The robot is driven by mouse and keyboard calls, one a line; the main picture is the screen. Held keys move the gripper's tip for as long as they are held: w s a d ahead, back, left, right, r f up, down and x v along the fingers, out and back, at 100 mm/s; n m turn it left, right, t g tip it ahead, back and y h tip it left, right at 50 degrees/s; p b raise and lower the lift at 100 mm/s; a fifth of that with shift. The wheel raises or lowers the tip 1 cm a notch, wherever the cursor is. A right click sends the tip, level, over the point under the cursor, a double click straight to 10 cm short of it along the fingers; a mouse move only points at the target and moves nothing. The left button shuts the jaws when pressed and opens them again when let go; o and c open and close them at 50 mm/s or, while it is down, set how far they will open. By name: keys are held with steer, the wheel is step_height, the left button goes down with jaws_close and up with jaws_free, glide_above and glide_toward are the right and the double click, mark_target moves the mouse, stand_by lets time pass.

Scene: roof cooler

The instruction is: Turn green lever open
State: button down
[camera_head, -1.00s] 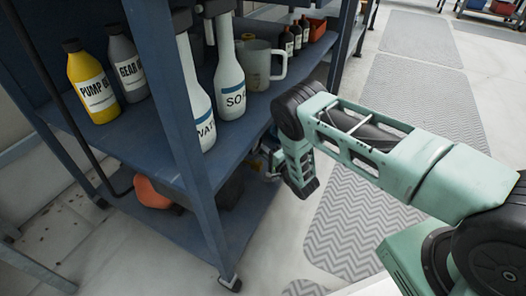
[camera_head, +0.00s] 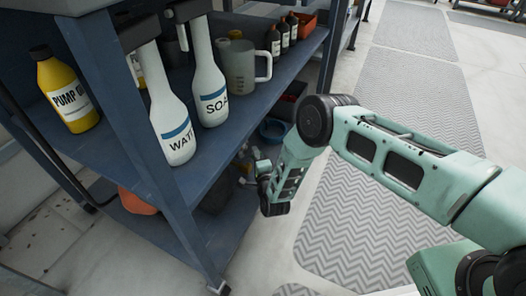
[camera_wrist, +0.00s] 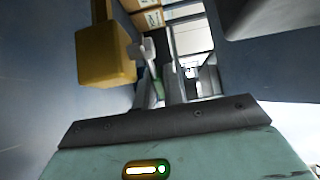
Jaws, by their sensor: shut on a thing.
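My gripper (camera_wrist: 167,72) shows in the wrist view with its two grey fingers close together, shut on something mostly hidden. A narrow green piece (camera_wrist: 158,90), which looks like part of the green lever, shows at the left finger. A yellow block (camera_wrist: 105,52) is left of the fingers, with a pale fitting (camera_wrist: 141,48) between it and them. In the head view my gripper (camera_head: 262,172) reaches in beside the lower part of the blue shelf cart. The lever cannot be made out there.
The blue shelf (camera_head: 112,157) bears a yellow bottle (camera_head: 68,92), a water spray bottle (camera_head: 172,122), a soap spray bottle (camera_head: 209,88) and a grey jug (camera_head: 241,66). Below is an orange thing (camera_head: 136,200). A patterned mat (camera_head: 345,225) lies on the open floor at right.

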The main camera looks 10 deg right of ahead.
steer(key=shift+s+d+m+h, duration=0.15)
steer(key=shift+s+m+h, duration=0.1)
steer(key=shift+m+h, duration=0.4)
steer(key=shift+h, duration=0.25)
steer(key=c, duration=1.5)
jaws_free()
steer(key=shift+s+d+p, duration=0.15)
steer(key=shift+s+p, duration=1.25)
steer(key=shift+s, duration=1.5)
steer(key=shift+s+d+p, duration=0.2)
steer(key=shift+s+p, duration=1.15)
steer(key=shift+s, duration=1.55)
steer(key=shift+s+d+p, duration=0.15)
steer(key=shift+s+p, duration=1.25)
steer(key=shift+s, duration=1.5)
